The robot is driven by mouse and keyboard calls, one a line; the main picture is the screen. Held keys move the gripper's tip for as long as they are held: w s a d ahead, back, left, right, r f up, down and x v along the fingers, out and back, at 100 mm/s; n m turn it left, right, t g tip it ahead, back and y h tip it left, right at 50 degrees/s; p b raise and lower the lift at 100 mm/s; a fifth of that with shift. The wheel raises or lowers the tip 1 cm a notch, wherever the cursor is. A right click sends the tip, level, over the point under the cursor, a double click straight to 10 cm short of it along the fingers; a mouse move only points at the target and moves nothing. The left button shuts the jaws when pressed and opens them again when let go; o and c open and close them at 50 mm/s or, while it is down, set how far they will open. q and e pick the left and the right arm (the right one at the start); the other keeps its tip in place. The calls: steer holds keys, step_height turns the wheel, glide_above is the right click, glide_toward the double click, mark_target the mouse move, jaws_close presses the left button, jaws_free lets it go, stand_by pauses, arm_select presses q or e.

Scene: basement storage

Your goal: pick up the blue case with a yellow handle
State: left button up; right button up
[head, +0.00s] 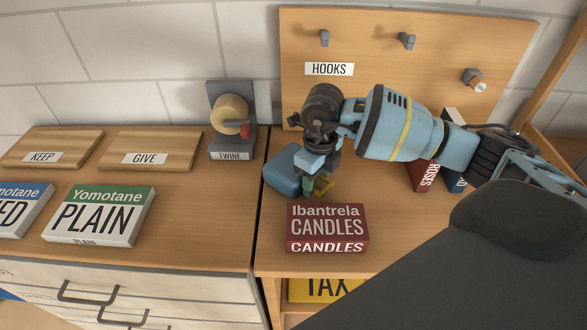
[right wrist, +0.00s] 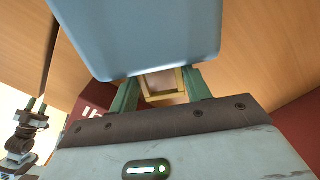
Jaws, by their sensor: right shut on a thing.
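The blue case (head: 283,178) is at the left edge of the right-hand worktop, behind the candles box. Its yellow handle (head: 324,188) faces right, toward my right gripper (head: 318,182). In the right wrist view the blue case (right wrist: 140,35) fills the top, and the yellow handle (right wrist: 164,97) is between the green fingers of my right gripper (right wrist: 162,92), which is shut on it. I cannot tell whether the case touches the worktop. A small dark gripper with greenish tips, seemingly my left gripper (right wrist: 35,105), shows at the left of the right wrist view; its opening is unclear.
A red candles box (head: 327,228) stands just in front of the case. A twine holder (head: 231,125) is at the back left, and a hooks board (head: 350,60) stands behind. More boxes (head: 424,175) are under my right arm. Bare worktop (head: 385,235) lies right of the candles box.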

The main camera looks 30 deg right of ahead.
steer(key=shift+c, duration=0.2)
steer(key=shift+r, duration=0.15)
steer(key=shift+r, duration=0.35)
step_height(320, 180, up, 9)
stand_by(0.9)
steer(key=shift+a, duration=0.1)
